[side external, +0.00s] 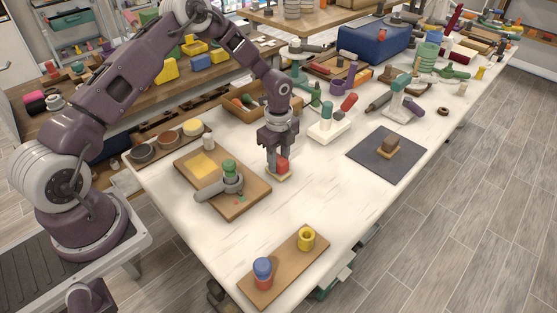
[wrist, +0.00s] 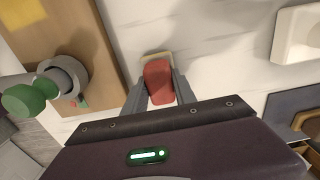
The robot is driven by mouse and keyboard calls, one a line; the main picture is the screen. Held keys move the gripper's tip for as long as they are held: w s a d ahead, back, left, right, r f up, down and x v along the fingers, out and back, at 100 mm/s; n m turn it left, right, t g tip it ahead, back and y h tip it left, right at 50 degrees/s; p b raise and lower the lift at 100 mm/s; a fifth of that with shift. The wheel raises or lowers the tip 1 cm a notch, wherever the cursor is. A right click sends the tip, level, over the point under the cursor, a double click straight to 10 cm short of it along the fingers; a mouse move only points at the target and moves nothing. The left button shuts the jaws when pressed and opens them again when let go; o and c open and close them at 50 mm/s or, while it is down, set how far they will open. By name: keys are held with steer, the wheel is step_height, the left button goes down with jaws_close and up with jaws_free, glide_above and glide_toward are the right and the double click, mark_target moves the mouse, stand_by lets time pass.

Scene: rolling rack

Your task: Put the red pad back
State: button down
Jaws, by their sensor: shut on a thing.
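The red pad (side external: 282,164) is between the fingers of my gripper (side external: 276,160), which points down over the white table. In the wrist view the red pad (wrist: 158,82) sits between the two grey fingers (wrist: 158,95). A pale tan piece (side external: 279,175) shows under the red pad, and its edge shows beyond the pad in the wrist view (wrist: 155,57). I cannot tell whether it is joined to the pad. It is at or just above the table surface.
Left of my gripper is a wooden board (side external: 238,208) with a yellow square (side external: 203,165) and a grey tool with a green knob (side external: 229,166). Right is a dark mat (side external: 362,155) bearing a brown block (side external: 388,146). A white holder (side external: 327,132) stands behind.

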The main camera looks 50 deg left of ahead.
steer(key=shift+f, duration=0.1)
steer(key=c, duration=1)
jaws_free()
step_height(320, 180, up, 12)
step_height(320, 180, up, 9)
steer(key=n+t+y, duration=0.1)
steer(key=n, duration=0.2)
glide_above(279, 158)
steer(key=s+d, duration=0.1)
steer(key=s, duration=0.3)
steer(key=s+d+r+n+t, duration=0.1)
steer(key=s+d+r+n, duration=0.1)
steer(key=s+r+n, duration=0.5)
steer(key=s+d+r+n+t, duration=0.1)
steer(key=s+n, duration=0.1)
steer(key=s, duration=0.4)
steer(key=s+d+r+n+t, duration=0.1)
steer(key=s+r+n, duration=0.1)
steer(key=s, duration=0.5)
steer(key=s+r+n+t+h, duration=0.1)
steer(key=s+r+n, duration=0.1)
steer(key=s+n, duration=0.2)
steer(key=shift+s+d+t, duration=0.15)
steer(key=shift+s+d, duration=0.05)
steer(key=shift+s, duration=0.65)
steer(key=shift+s+d+t, duration=0.15)
steer(key=shift+s+d, duration=0.05)
steer(key=shift+s, duration=0.65)
